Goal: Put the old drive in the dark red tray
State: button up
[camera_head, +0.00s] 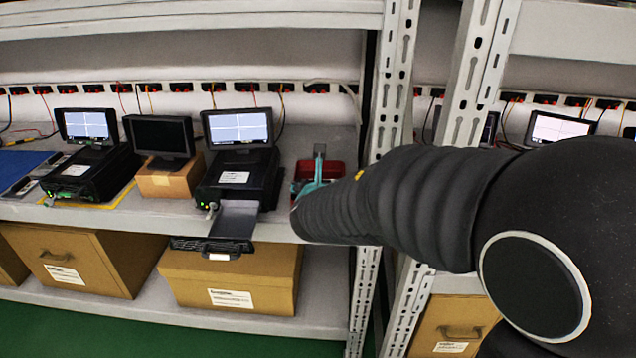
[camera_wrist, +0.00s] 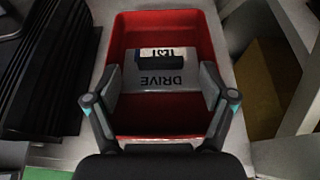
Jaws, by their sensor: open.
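The dark red tray (camera_wrist: 160,22) fills the middle of the wrist view. It also shows on the shelf in the head view (camera_head: 338,170), partly behind my arm. A grey drive (camera_wrist: 160,82), marked DRIVE with a white TEST label and a dark block on top, is within the tray's outline. My gripper (camera_wrist: 161,86) is open, with one finger on each side of the drive; I cannot tell whether the pads touch it. Its teal parts also show at the tray in the head view (camera_head: 316,182). The drive's underside is hidden.
Left of the tray stands a black tester (camera_head: 236,180) with a lit screen and a slide (camera_head: 234,220) pulled out over the shelf edge. A rack upright (camera_head: 390,80) is close on the right. A cardboard block (camera_wrist: 268,85) is right of the tray.

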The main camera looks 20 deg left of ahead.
jog(key=v, duration=0.8)
jog(key=shift+s+r, duration=0.1)
jog(key=shift+s, duration=0.2)
jog(key=shift+s+d+r, duration=0.1)
jog(key=shift+s+d, duration=0.05)
jog(key=shift+s, duration=0.2)
jog(key=shift+d, duration=0.1)
